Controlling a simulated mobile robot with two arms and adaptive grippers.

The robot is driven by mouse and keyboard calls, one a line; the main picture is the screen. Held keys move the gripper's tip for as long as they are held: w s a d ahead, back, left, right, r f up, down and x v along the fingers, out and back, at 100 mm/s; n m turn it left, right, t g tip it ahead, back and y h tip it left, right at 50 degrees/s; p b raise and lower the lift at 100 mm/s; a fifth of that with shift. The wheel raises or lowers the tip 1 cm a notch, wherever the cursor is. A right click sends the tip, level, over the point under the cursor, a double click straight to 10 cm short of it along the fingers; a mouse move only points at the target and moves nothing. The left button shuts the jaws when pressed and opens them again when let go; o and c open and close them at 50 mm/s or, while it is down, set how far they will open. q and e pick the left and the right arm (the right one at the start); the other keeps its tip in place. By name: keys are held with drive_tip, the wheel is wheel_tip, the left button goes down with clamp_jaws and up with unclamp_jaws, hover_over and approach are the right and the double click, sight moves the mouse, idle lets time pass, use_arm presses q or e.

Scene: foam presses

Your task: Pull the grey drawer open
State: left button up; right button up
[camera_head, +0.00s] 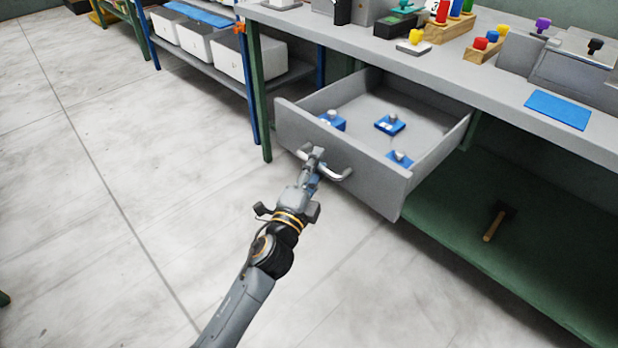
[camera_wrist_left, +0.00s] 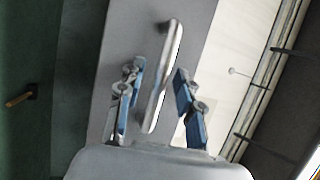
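The grey drawer (camera_head: 345,158) stands well open under the workbench, with several blue blocks inside it. Its curved metal handle (camera_head: 340,174) is on the front panel. My left gripper (camera_head: 316,156) is at the handle. In the left wrist view the handle (camera_wrist_left: 165,75) runs between the two blue-padded fingers of my left gripper (camera_wrist_left: 158,95), with visible gaps beside it. The fingers are apart and do not look closed on the bar. The drawer front (camera_wrist_left: 140,40) is behind the handle in that view. My right gripper is not in view.
The grey worktop (camera_head: 430,70) above holds coloured pegs, blocks and a blue mat (camera_head: 558,110). A green lower shelf (camera_head: 500,260) carries a hammer (camera_head: 494,222). White bins (camera_head: 233,57) sit on a rack at the back left. The floor left of the drawer is clear.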

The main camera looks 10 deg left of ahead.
use_arm(q)
drive_tip(key=v, duration=1.1)
drive_tip(key=shift+s, duration=0.3)
drive_tip(key=shift+a+f, duration=0.1)
drive_tip(key=shift+f, duration=0.05)
